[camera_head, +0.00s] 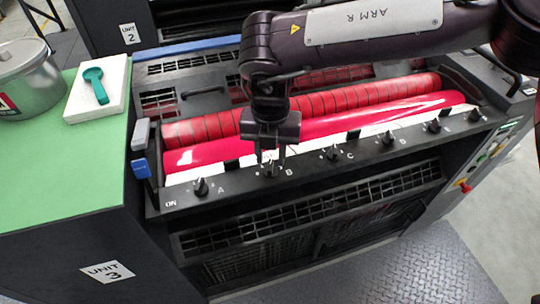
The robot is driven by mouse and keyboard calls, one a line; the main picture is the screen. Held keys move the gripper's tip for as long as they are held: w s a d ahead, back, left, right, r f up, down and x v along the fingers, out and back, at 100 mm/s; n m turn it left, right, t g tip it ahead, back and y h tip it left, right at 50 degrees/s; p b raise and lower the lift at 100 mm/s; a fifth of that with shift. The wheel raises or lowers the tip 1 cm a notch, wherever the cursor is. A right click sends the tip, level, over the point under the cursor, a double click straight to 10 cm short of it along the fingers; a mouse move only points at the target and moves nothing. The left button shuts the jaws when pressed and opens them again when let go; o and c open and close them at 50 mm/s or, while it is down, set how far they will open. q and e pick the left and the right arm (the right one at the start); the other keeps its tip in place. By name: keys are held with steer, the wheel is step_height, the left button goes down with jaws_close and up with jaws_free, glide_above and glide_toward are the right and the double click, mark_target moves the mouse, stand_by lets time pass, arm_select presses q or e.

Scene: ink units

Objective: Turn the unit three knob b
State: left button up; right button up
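The knob B (268,171) is a small dark knob on the black front rail of the ink unit, beside the letter B. My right gripper (270,158) points down from above with its fingers at knob B, one on each side of it as far as I can see. Whether the fingers touch the knob, and how wide their gap is, I cannot tell. The gripper covers part of the knob. A "UNIT 3" label (107,271) is on the dark cabinet at the lower left. My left gripper is not in view.
Knob A (201,187) is to the left and knob C (333,153) to the right on the same rail, with more knobs beyond. Red rollers (340,103) lie behind. A green-topped cabinet (60,180) holds a metal can (36,88) and a white pad (112,75) with a teal tool.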

mark_target(270, 169)
steer(key=shift+f, duration=1.3)
jaws_close()
